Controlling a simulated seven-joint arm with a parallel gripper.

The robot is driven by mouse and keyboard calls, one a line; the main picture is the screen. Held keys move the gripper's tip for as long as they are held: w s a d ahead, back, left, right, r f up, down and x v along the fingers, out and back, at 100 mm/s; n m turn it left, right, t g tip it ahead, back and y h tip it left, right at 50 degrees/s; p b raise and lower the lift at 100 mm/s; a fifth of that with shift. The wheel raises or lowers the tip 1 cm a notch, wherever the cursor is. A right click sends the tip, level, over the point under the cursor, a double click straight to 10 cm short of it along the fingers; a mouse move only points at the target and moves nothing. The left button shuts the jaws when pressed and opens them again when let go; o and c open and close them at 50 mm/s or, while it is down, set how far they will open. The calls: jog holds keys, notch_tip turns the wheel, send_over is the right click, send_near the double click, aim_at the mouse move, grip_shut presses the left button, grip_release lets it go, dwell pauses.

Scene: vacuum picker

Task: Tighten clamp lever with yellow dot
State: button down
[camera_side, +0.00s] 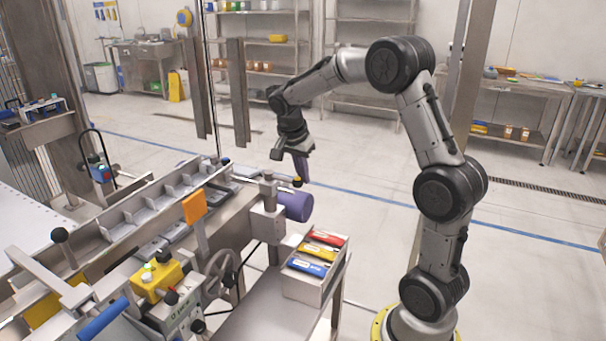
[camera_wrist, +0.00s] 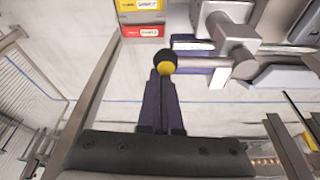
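The clamp lever is a grey rod (camera_wrist: 200,62) ending in a black ball knob with a yellow dot (camera_wrist: 167,65). It runs from the metal clamp block (camera_side: 267,195) toward the right. In the side view the knob (camera_side: 297,182) shows right by my fingertips. My gripper (camera_side: 303,172) points down over the machine's right edge, with long dark purple fingers. In the wrist view the fingers (camera_wrist: 160,78) lie together with only a thin line between them and hold nothing. Their tips are right at the knob; I cannot tell whether they touch it.
A purple cylinder (camera_side: 293,206) lies just below the lever. An orange plate (camera_side: 194,206) stands to the left. The floor right of the machine is open.

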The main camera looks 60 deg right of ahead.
notch_tip(320, 180, up, 9)
jog(key=shift+d, duration=0.45)
dwell(0.4)
jog(key=shift+a+f, duration=0.1)
jog(key=s+a+r+n+t, duration=0.2)
jog(key=s+a+r+n, duration=0.15)
jog(key=a, duration=0.45)
jog(key=s+a+r+n+t, duration=0.2)
jog(key=s+a+r, duration=0.1)
jog(key=s+a, duration=0.3)
jog(key=s+a+f+n+t+y, duration=0.2)
jog(key=s+a+f+n+y, duration=0.1)
jog(key=s+a+f+n, duration=0.6)
jog(key=a+n, duration=0.1)
jog(key=n, duration=0.3)
jog(key=shift+s+f+n+y, duration=0.25)
jog(key=shift+n+y, duration=0.05)
jog(key=shift+n, duration=0.05)
